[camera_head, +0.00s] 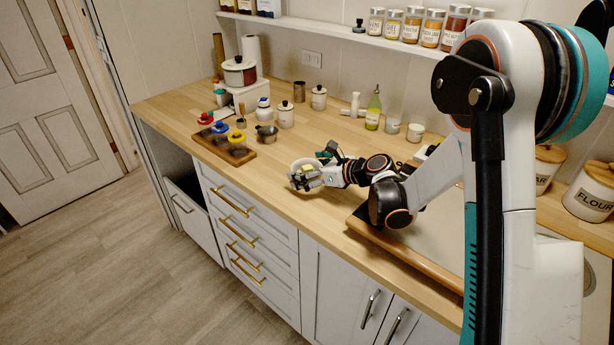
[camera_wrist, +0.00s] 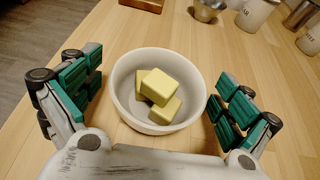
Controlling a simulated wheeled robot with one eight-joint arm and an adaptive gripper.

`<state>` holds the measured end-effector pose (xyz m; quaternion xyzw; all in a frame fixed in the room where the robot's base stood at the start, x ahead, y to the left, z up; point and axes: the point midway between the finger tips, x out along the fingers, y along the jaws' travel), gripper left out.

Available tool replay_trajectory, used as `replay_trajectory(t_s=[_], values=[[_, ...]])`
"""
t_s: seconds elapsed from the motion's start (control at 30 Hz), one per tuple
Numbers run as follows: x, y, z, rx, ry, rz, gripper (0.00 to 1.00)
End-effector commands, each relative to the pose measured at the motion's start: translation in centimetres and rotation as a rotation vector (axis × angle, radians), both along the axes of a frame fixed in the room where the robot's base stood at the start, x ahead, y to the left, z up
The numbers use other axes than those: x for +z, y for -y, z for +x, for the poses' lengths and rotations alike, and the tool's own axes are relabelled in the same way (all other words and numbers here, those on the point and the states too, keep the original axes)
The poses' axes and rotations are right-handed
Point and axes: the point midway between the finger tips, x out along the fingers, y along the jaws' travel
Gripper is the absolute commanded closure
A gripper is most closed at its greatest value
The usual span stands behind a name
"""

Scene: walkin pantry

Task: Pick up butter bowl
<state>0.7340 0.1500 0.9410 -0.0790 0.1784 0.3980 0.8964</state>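The butter bowl (camera_wrist: 196,121) is a round white bowl holding several pale yellow butter blocks (camera_wrist: 160,86). In the wrist view it sits upright on the wooden counter, between the two spread fingers of my gripper (camera_wrist: 158,100). Gaps show between the bowl and the fingers, the right one narrower, so the gripper is open and holds nothing. In the head view my gripper (camera_head: 306,177) is low over the counter, and the bowl (camera_head: 298,164) is partly hidden behind it.
A wooden board (camera_head: 233,154) with red, blue and yellow-topped items lies to the left. A metal cup (camera_head: 266,133) and white canisters (camera_head: 286,116) stand behind it. A wooden-edged board (camera_head: 416,257) lies under my arm. The counter's front edge is close to the bowl.

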Motion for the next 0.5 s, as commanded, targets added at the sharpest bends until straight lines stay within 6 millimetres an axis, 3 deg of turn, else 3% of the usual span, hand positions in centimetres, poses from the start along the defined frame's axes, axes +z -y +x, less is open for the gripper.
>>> replay_trajectory(t_s=[0.03,0.2,0.5], values=[[0.01,0.00,0.00,0.000,0.000,0.000,0.20],[0.01,0.01,-0.01,0.000,0.000,0.000,0.57],[0.06,0.02,-0.02,0.000,0.001,-0.001,0.57]])
